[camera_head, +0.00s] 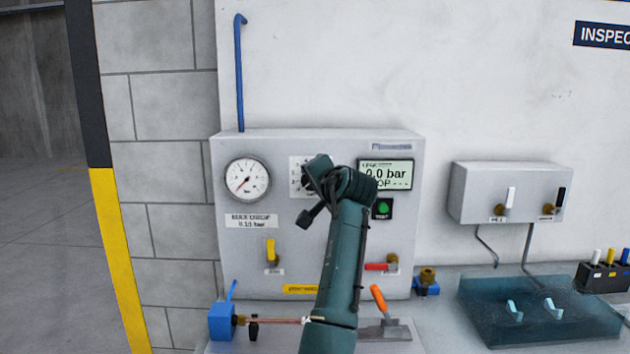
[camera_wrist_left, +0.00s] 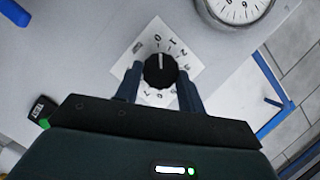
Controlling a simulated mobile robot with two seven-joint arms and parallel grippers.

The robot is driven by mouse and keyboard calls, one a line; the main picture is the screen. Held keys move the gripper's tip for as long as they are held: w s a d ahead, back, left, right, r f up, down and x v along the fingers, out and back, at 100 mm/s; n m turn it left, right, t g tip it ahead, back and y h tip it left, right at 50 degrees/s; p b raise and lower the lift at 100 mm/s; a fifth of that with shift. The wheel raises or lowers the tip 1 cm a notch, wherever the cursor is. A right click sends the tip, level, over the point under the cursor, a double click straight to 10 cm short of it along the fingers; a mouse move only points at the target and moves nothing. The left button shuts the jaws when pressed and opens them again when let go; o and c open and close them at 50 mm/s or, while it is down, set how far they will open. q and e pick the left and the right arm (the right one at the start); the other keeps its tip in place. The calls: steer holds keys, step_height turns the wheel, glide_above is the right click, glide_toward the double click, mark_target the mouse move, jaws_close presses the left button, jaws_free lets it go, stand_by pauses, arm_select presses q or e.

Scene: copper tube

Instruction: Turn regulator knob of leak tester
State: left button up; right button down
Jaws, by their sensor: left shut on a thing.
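The grey leak tester (camera_head: 315,236) stands against the wall in the head view. Its regulator knob (camera_wrist_left: 160,71) is black with a white pointer line, on a white numbered dial plate (camera_wrist_left: 148,45); the line points up in the wrist view. My left gripper (camera_wrist_left: 159,75) has a finger on each side of the knob and is shut on it. In the head view my left gripper (camera_head: 308,190) covers the knob and part of the dial plate (camera_head: 297,170). The display (camera_head: 386,174) reads 0.0 bar. The round gauge (camera_head: 247,179) has its needle toward lower left. My right gripper is out of view.
A yellow valve lever (camera_head: 271,250) and a red lever (camera_head: 381,267) sit low on the panel. A copper tube (camera_head: 275,320) runs from a blue clamp (camera_head: 221,322) in front. An orange-handled lever (camera_head: 379,299) stands near my arm. A blue-green tray (camera_head: 475,312) lies at right.

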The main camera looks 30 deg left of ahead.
arm_select(q)
steer(key=o, duration=1)
steer(key=b+v, duration=0.2)
steer(key=v, duration=1.1)
steer(key=shift+d+b, duration=0.1)
steer(key=shift+b, duration=0.25)
